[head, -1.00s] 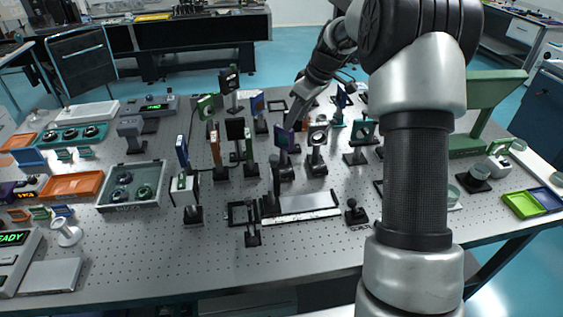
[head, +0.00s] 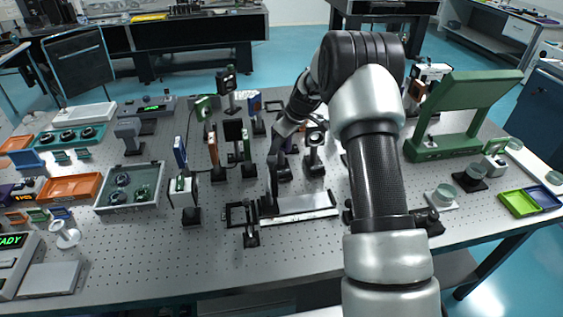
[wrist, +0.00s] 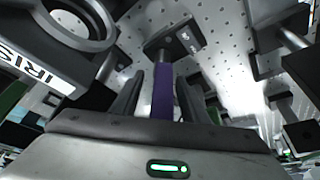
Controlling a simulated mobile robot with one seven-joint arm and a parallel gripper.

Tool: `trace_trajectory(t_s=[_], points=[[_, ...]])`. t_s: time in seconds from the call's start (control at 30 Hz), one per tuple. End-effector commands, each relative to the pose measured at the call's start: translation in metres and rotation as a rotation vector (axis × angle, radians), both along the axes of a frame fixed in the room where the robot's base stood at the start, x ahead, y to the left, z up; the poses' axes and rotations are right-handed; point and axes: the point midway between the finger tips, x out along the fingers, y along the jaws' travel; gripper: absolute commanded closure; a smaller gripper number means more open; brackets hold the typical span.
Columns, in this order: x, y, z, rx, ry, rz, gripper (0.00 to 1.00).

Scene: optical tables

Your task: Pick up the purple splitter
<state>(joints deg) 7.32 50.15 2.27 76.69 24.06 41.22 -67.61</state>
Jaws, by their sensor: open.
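The purple splitter shows in the wrist view as a narrow purple plate (wrist: 162,92) seen nearly edge-on, with a dark post and a black labelled base beyond it. My gripper (wrist: 161,88) has one dark finger on each side of the plate, with a gap visible on the right. The fingers are open, and I cannot tell whether either touches the plate. In the head view my gripper (head: 277,155) is over the splitter's place on the optical table (head: 150,255) and hides most of its plate.
A ring mount labelled IRIS (wrist: 38,72) stands close on the left in the wrist view. Several posted optics crowd around the gripper, including a black-framed mount (head: 233,130). A metal rail (head: 300,207) lies in front. The table's front strip is clear.

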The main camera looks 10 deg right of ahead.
Motion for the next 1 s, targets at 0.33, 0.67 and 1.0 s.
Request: trace_trajectory(t_s=[0.33,0.67,1.0], points=[[0.0005,0.0005,-0.0013,0.0,0.0,0.0,0.78],[0.0005,0.0005,-0.001,0.0,0.0,0.001,1.0],[0.0005,0.0005,-0.0009,0.0,0.0,0.001,1.0]])
